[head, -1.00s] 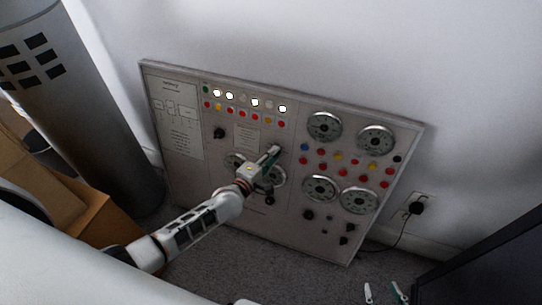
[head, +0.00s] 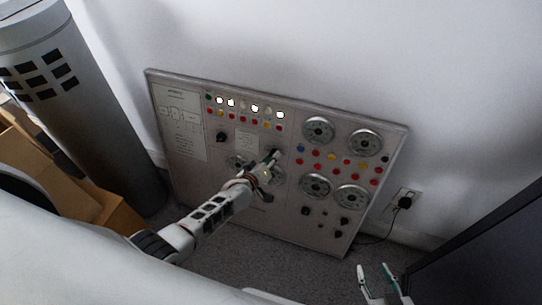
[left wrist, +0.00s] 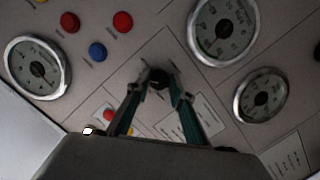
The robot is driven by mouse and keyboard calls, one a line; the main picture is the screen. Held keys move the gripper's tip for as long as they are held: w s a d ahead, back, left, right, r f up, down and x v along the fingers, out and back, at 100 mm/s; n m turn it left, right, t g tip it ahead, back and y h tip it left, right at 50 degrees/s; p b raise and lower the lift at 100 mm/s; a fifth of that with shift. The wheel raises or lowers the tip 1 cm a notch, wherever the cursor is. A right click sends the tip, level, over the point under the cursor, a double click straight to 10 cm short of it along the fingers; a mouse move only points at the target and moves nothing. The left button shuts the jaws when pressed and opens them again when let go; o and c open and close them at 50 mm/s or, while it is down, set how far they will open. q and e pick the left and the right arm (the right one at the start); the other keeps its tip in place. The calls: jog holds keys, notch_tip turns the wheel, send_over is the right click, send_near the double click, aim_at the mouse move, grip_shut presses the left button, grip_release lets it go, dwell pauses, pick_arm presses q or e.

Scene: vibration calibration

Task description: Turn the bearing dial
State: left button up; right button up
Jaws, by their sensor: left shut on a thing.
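The grey control panel (head: 190,190) leans against the wall. The knob is mostly hidden by the gripper in the head view. Any pointer mark or label on it is not readable. My right gripper (head: 377,283) is at the bottom right, its two fingers apart and empty, away from the panel.
Another black knob (head: 221,136) sits upper left on the panel. Round gauges (head: 318,130) and red, yellow and blue buttons (head: 317,153) are on the right. A dark grey cylinder (head: 95,120) stands left, by cardboard boxes (head: 40,165). A plugged cable (head: 404,203) is right of the panel.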

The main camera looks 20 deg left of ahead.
pick_arm(q)
jog(key=shift+m+y+p, duration=0.45)
jog(key=shift+m+y, duration=0.05)
jog(key=shift+m, duration=1.1)
jog(key=shift+m+y+p, duration=0.4)
jog(key=shift+m+y, duration=0.1)
jog(key=shift+m, duration=1.1)
pick_arm(e)
jog(key=shift+w+d+r, duration=0.1)
jog(key=shift+w+r, duration=0.1)
jog(key=shift+r, duration=0.5)
jog(key=shift+w+r, duration=0.15)
jog(key=shift+r, duration=0.5)
jog(key=shift+w+r, duration=0.1)
jog(key=shift+r, duration=0.05)
pick_arm(q)
jog(key=o, duration=1.1)
